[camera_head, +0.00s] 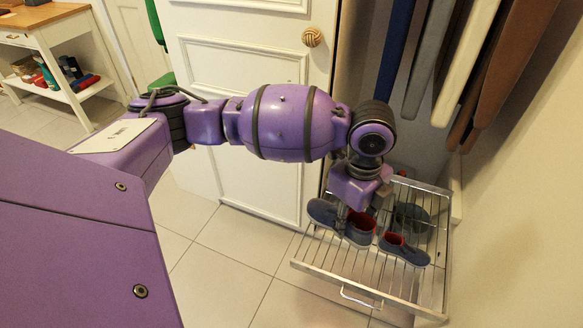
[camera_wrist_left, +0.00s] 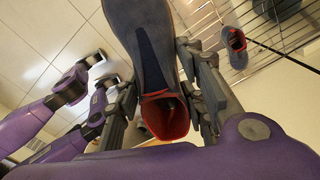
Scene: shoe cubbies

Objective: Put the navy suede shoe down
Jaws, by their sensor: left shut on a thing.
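A navy suede shoe with a red lining (camera_head: 322,212) is in my left gripper (camera_head: 350,215), above the wire shoe rack (camera_head: 335,262). Its toe points left in the head view. In the left wrist view the held shoe (camera_wrist_left: 147,45) lies between the two fingers of my left gripper (camera_wrist_left: 165,100), with its red opening towards the wrist. The fingers are shut on its sides. I cannot tell whether its sole touches the rack. A similar navy shoe with red lining (camera_head: 405,250) sits on the rack to the right; it also shows in the left wrist view (camera_wrist_left: 236,45).
A dark shoe (camera_head: 411,215) sits farther back on the rack. Garments (camera_head: 470,60) hang above it. A white door (camera_head: 250,70) stands behind my arm, and a wall (camera_head: 520,220) is at the right. The rack's front wires are bare.

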